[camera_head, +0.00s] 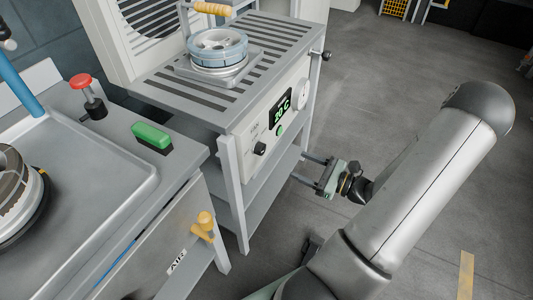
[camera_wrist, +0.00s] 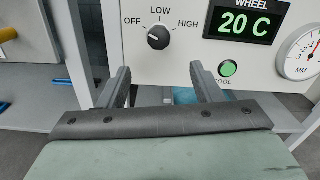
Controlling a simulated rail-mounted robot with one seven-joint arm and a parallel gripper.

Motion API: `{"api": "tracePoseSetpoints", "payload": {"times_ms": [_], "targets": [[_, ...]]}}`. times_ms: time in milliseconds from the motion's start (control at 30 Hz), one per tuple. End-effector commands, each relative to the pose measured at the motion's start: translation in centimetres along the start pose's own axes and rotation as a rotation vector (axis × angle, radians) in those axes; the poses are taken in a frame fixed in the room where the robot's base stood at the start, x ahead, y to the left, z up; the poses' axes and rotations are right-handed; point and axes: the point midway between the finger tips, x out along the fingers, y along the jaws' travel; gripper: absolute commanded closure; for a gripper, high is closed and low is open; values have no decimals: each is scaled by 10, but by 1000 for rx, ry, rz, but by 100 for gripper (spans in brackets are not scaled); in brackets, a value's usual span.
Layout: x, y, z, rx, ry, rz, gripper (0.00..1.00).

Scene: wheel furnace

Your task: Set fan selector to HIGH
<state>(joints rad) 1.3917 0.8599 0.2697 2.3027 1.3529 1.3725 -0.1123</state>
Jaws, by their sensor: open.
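The fan selector (camera_wrist: 159,37) is a round black knob on the white furnace panel, with OFF, LOW and HIGH printed around it. Its white mark appears on the left side, toward OFF. In the head view the knob (camera_head: 260,149) sits low on the furnace front, left of the display. My gripper (camera_head: 298,168) is open and empty, to the right of the knob and apart from it, its fingers toward the furnace stand. In the wrist view my gripper (camera_wrist: 160,76) has its two fingers spread below the knob, with the knob above the gap between them.
The display (camera_wrist: 241,24) reads 20 C. A green COOL button (camera_wrist: 227,69) and a gauge (camera_wrist: 301,52) sit right of the knob. A wheel (camera_head: 217,50) rests on the furnace top. A sink bench (camera_head: 95,170) with a yellow valve handle (camera_head: 204,224) stands left. Floor at right is clear.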

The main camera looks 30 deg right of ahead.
Motion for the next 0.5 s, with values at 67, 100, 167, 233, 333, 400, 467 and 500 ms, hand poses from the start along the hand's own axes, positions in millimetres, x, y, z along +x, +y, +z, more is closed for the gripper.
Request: {"api": "tracePoseSetpoints", "payload": {"times_ms": [67, 100, 167, 233, 333, 400, 467, 500], "targets": [[19, 2, 0, 2, -2, 5, 41], [28, 2, 0, 2, -2, 5, 41], [41, 2, 0, 2, -2, 6, 41], [56, 2, -1, 1, -2, 6, 41], [77, 2, -1, 2, -2, 5, 41], [90, 2, -1, 2, -1, 5, 41], [100, 2, 0, 1, -2, 4, 41], [105, 2, -1, 0, -1, 4, 41]]}}
